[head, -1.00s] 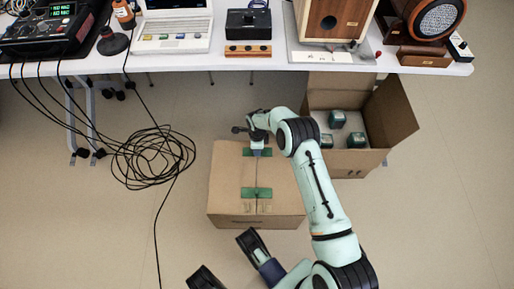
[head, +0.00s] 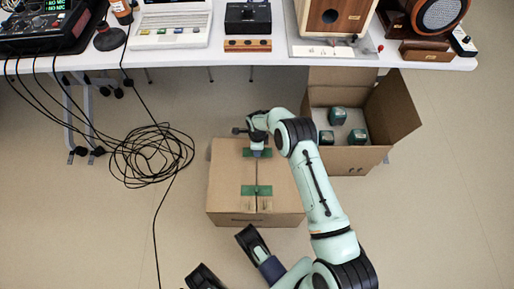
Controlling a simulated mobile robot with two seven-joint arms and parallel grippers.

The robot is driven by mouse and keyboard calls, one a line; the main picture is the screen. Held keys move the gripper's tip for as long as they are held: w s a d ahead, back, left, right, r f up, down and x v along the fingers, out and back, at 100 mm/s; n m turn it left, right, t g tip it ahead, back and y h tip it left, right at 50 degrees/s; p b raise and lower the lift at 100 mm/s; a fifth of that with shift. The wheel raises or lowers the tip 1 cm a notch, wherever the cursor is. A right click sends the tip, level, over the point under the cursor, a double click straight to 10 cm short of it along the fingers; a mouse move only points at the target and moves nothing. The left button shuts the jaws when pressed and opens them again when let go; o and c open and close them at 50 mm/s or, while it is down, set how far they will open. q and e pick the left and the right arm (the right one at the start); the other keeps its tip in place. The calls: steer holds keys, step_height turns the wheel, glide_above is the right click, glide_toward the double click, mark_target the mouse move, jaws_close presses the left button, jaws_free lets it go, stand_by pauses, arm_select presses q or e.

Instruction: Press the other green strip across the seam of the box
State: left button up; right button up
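A closed cardboard box (head: 225,180) stands on the floor with its seam running away from me. One green strip (head: 249,190) lies across the seam on the near part of the top. The other green strip (head: 247,153) lies across the seam near the far edge. My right gripper (head: 257,152) points down at the middle of this far strip and hides part of it. Its fingertips show as one narrow tip, seemingly together, at or just above the strip.
An open carton (head: 345,160) with several green-topped items stands to the right of the box. Tangled black cable (head: 150,155) lies on the floor to the left. A white table (head: 300,60) with equipment runs along the back. Floor at far right is clear.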

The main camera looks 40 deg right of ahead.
steer(key=shift+f+b, duration=0.35)
steer(key=shift+f, duration=0.85)
steer(key=o, duration=1.1)
steer(key=shift+c, duration=0.2)
steer(key=shift+r+p, duration=1.15)
steer(key=shift+r, duration=0.75)
steer(key=shift+r+p, duration=1.05)
steer(key=shift+r, duration=1.05)
